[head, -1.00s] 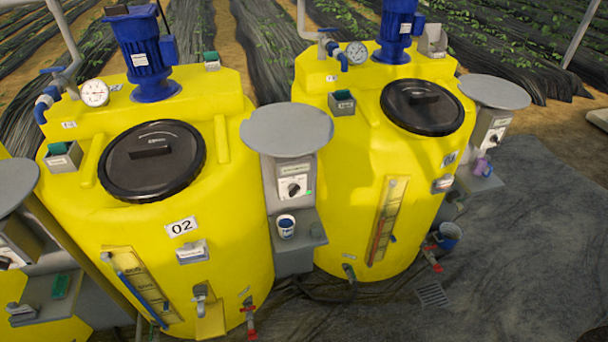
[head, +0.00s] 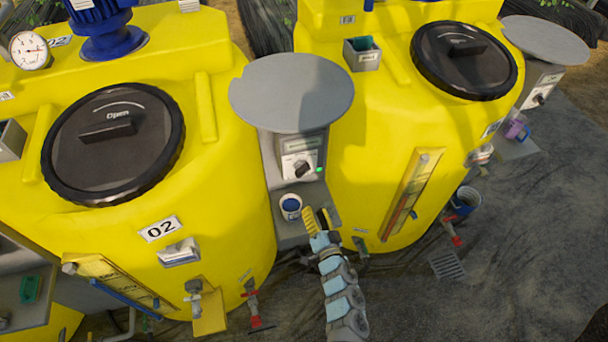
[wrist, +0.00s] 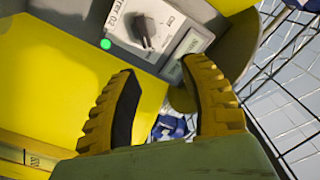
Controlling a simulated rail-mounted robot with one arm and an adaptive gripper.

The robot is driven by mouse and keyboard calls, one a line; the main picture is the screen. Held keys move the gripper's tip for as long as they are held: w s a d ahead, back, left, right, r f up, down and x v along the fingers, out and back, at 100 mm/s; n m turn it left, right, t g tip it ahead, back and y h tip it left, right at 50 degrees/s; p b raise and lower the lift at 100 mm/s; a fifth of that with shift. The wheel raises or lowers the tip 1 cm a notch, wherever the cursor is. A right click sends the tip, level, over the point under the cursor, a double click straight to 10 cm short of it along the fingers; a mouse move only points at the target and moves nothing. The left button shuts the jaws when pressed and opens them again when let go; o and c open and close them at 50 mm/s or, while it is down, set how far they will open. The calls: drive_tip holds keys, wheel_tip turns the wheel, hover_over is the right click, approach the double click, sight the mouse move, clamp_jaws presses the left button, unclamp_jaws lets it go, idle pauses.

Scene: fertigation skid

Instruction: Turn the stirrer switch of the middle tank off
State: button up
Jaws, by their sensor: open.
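The tank marked 02 (head: 235,215) is yellow with a black lid and stands left of centre in the head view. A grey switch box (head: 299,150) under a round grey plate is at its right side. Its black rotary knob (head: 302,168) has a lit green lamp (head: 319,170) beside it. In the wrist view the knob (wrist: 145,32) lies just beyond the fingertips, on a panel whose partly cut label ends in 02. I cannot read the knob's setting for sure. My gripper (head: 317,217) is open and empty, below the box and apart from the knob; its yellow fingers also show in the wrist view (wrist: 160,73).
A blue-and-white cup (head: 290,206) stands on the shelf under the box, close left of my gripper. The round grey plate (head: 292,92) overhangs the box. Another yellow tank (head: 365,150) stands close on the right. A second switch box (head: 541,92) is farther right.

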drive_tip(key=d+f, duration=0.1)
drive_tip(key=m+b, duration=0.1)
drive_tip(key=b, duration=0.1)
approach(305, 172)
drive_tip(key=shift+x, duration=1.75)
drive_tip(key=shift+w+a+h+b, duration=0.25)
drive_tip(key=shift+w+b, duration=0.2)
drive_tip(key=shift+w, duration=0.35)
drive_tip(key=shift+w+a+h+b, duration=0.15)
drive_tip(key=shift+w+a+b, duration=0.25)
drive_tip(key=shift+w, duration=0.4)
drive_tip(key=b+x, duration=0.2)
drive_tip(key=x, duration=0.1)
drive_tip(key=shift+f+b, duration=0.15)
drive_tip(key=shift+b, duration=0.15)
drive_tip(key=shift+w+a+r+b, duration=0.1)
drive_tip(key=shift+w+r+b, duration=0.1)
drive_tip(key=shift+w+b, duration=0.25)
